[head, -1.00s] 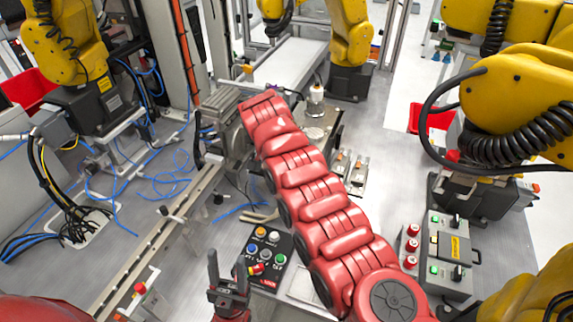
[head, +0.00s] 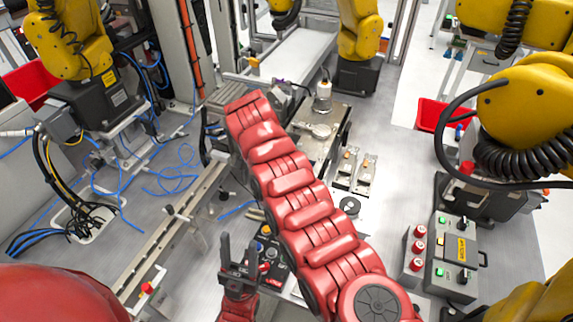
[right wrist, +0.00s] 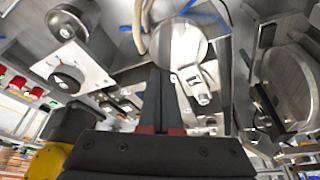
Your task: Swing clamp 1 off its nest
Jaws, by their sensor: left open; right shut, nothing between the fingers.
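In the right wrist view my right gripper (right wrist: 166,72) is shut and empty. Its dark fingertips are close to a shiny round disc (right wrist: 182,42) and a metal lever with a bolt (right wrist: 203,97). I cannot tell whether they touch, or whether this lever is clamp 1. In the head view my red right arm hides that gripper. Two small clamps with orange tips, one on the left (head: 346,167) and one on the right (head: 366,174), stand right of the arm; no number is readable. My left gripper (head: 239,249) is open and empty, low in the head view.
A metal fixture (head: 338,118) carries a white-capped cylinder (head: 322,96) behind my right arm. A button box (head: 268,254) is partly hidden by my arm. A grey control panel (head: 456,248) with red knobs stands right. Yellow robot arms (head: 535,110) flank the area.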

